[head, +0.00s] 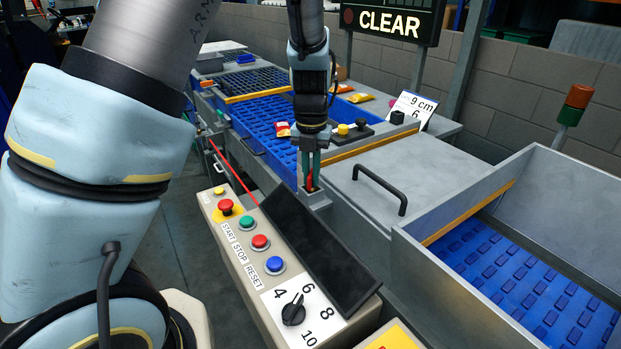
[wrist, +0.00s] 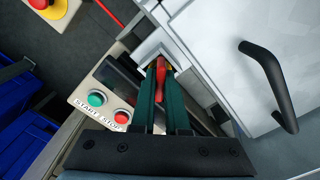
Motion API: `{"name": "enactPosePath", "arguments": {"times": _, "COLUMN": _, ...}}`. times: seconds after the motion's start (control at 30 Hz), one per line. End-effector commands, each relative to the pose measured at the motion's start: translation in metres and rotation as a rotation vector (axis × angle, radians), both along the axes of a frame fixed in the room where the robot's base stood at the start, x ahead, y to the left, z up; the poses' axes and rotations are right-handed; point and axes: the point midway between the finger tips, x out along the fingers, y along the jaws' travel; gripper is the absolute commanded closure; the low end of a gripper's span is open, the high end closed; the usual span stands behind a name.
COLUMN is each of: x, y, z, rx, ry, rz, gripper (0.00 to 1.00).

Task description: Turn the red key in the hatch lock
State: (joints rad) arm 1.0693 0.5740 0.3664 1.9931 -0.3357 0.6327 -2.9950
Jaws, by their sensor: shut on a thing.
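The red key (wrist: 161,72) stands in the hatch lock (wrist: 150,48), a pale grey block beside the hatch. My gripper (wrist: 164,75) points down at the lock, and its two green fingers are shut on the key. In the head view the key (head: 309,183) shows as a small red piece between the fingertips, above the lock block (head: 317,199). The fingers hide part of the key, and its lower end cannot be seen. The grey hatch lid (head: 375,160) with a black handle (head: 380,188) lies flat to the right of the lock.
A control panel (head: 233,262) with several buttons and a dial (head: 294,312) stands in front of the lock. A dark screen (head: 318,255) lies beside it. A blue conveyor (head: 262,118) carries packets behind. A sign reads CLEAR (head: 388,22).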

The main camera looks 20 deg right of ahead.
Motion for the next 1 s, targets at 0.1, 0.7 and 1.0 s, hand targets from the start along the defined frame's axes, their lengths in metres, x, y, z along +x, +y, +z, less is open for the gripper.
{"name": "enactPosePath", "arguments": {"times": 0.1, "x": -0.0009, "y": 0.0, "z": 0.0014, "rx": 0.001, "ry": 0.002, "rz": 0.018, "gripper": 1.0}}
{"name": "enactPosePath", "arguments": {"times": 0.7, "x": -0.0007, "y": 0.0004, "z": 0.0013, "rx": 0.002, "ry": 0.001, "rz": 0.112, "gripper": 1.0}}
{"name": "enactPosePath", "arguments": {"times": 1.0, "x": -0.0014, "y": 0.0, "z": 0.0012, "rx": 0.002, "ry": 0.003, "rz": 0.158, "gripper": 1.0}}
